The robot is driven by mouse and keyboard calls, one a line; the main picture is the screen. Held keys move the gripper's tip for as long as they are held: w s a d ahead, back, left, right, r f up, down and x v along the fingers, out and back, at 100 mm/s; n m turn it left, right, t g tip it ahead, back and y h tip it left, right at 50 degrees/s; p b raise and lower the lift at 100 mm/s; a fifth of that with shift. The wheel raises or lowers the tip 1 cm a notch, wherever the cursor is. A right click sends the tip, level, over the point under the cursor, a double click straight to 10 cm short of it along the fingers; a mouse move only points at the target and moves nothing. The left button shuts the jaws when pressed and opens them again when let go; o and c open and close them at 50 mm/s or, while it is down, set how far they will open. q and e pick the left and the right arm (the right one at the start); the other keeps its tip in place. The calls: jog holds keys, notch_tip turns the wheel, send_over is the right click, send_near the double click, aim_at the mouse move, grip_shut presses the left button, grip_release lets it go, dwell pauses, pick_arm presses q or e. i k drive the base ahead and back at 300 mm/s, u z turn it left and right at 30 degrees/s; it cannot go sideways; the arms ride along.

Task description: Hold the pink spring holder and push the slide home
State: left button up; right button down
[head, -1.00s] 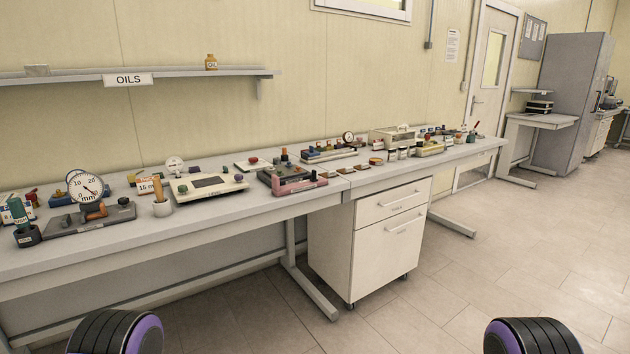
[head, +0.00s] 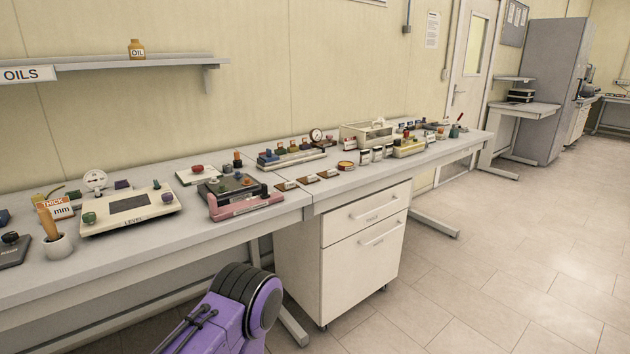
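The likely pink spring holder (head: 247,205) is a long pink piece along the front of a dark grey device (head: 228,186) on the bench, left of the drawer cabinet. Small green and red knobs and a dark block with an orange top stand on or by the device. A separate slide cannot be made out at this size. A purple and black link of one of my arms shows at the bottom, in front of the bench. Neither of my grippers is in view.
The long grey bench (head: 150,245) holds a cream level device (head: 128,208) left of the pink piece and small brown pieces (head: 308,180) right of it. A white drawer cabinet (head: 365,235) stands underneath. The floor at right is clear.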

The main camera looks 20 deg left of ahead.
aim_at(264, 187)
jog(key=z, duration=0.05)
jog(key=i, duration=0.95)
jog(key=u, duration=1.15)
jog(key=i, duration=0.85)
jog(key=u, duration=1)
